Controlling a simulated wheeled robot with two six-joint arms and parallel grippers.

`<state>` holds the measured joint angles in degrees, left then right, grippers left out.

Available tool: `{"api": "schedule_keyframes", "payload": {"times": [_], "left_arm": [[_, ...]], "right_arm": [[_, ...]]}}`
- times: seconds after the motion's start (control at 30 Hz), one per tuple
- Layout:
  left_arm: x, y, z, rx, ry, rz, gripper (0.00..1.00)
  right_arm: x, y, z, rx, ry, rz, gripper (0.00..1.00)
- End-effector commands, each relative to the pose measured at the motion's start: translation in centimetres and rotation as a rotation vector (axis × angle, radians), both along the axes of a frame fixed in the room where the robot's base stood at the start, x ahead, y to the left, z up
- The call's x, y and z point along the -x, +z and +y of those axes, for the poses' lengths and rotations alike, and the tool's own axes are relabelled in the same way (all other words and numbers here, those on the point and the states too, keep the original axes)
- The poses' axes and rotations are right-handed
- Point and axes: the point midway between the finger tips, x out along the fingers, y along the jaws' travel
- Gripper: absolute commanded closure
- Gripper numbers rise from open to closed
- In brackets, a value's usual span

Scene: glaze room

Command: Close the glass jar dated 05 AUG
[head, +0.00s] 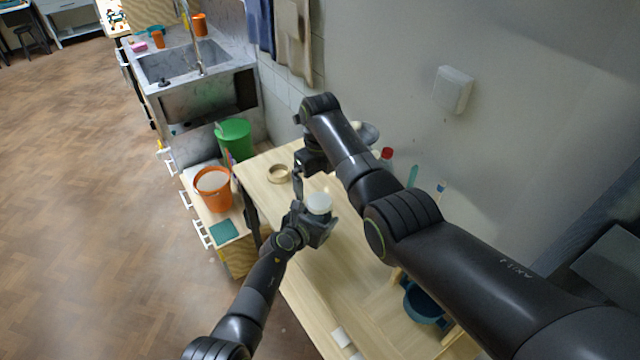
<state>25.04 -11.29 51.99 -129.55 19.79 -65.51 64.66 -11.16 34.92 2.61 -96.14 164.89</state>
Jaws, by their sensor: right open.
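A white, round-topped thing (318,203), perhaps a jar, shows right at my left gripper (318,230). The gripper's dark parts surround its lower side, and I cannot tell whether the jaws grip it. No date label is readable, so I cannot tell which jar is dated 05 AUG. My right gripper (299,185) is open and points down over the table's far part, just beyond the white-topped thing. A tan ring-shaped thing (278,173) lies on the table left of it; I cannot tell if it is a lid.
The wooden table (350,285) has clear room in its middle. A red-topped item (386,153) stands by the wall, partly behind my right arm. An orange bucket (212,188) and green bucket (234,138) stand left, beyond the table edge.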

Motion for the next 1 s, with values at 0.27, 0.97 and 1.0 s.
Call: {"api": "schedule_keyframes", "payload": {"times": [0.27, 0.97, 1.0], "left_arm": [[0.1, -0.1, 0.0, 0.000, -0.001, 0.002, 1.00], [0.1, -0.1, 0.0, 0.000, -0.001, 0.002, 0.31], [0.1, -0.1, 0.0, 0.000, -0.001, 0.002, 0.26]], "right_arm": [[-0.1, 6.0, 0.0, 0.000, -0.001, -0.005, 0.00], [0.0, 10.4, 0.0, 0.000, 0.000, 0.000, 0.00], [0.0, 10.4, 0.0, 0.000, 0.000, 0.000, 0.00]]}}
